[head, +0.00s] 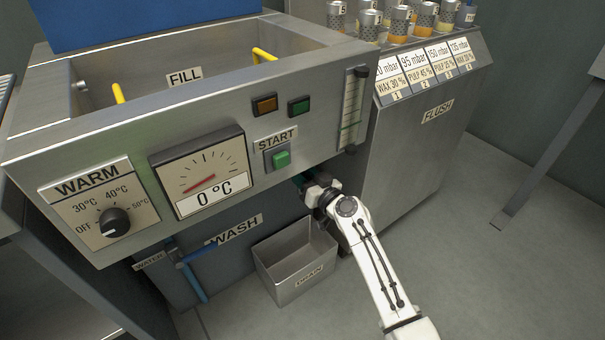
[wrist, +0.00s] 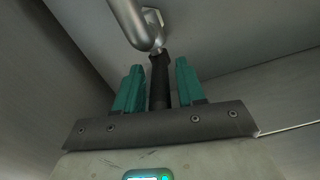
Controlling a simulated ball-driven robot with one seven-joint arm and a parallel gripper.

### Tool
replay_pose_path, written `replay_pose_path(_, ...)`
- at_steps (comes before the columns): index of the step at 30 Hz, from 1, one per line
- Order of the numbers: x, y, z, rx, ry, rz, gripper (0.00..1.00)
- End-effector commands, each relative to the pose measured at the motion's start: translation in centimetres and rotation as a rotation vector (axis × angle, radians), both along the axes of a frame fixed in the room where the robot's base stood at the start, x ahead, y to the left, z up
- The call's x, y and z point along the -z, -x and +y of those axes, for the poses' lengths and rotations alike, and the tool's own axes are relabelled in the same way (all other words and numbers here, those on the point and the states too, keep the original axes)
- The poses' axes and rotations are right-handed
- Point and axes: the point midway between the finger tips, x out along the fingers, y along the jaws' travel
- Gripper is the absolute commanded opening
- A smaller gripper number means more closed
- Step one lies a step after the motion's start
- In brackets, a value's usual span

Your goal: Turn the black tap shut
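The black tap handle (wrist: 160,80) shows in the wrist view, at the end of a grey metal pipe (wrist: 135,22). My gripper (wrist: 157,80) has its two teal fingers on either side of the handle. A narrow gap shows between the handle and each finger, so the gripper looks open around it. In the head view my gripper (head: 308,183) is under the front panel, below the green START button (head: 281,159). The tap is hidden there behind the panel and my arm.
A metal DRAIN bin (head: 299,275) stands on the floor below my gripper. A blue-handled WATER valve (head: 196,283) is at the lower left. The FLUSH cabinet (head: 410,150) stands close on the right. The floor at the right front is clear.

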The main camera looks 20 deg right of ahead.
Motion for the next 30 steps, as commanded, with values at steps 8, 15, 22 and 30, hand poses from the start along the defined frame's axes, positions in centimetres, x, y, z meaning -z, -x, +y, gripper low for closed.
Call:
replay_pose_path(8, 0.0, 0.01, -0.02, 0.0, 0.0, 0.0, 0.12)
replay_pose_path(15, 0.0, 0.02, -0.03, 0.0, 0.0, 0.0, 0.0)
replay_pose_path(22, 0.01, 0.02, -0.04, 0.0, 0.0, 0.0, 0.0)
replay_pose_path(30, -0.14, 0.06, 0.08, 0.019, 0.0, 0.001, 0.0)
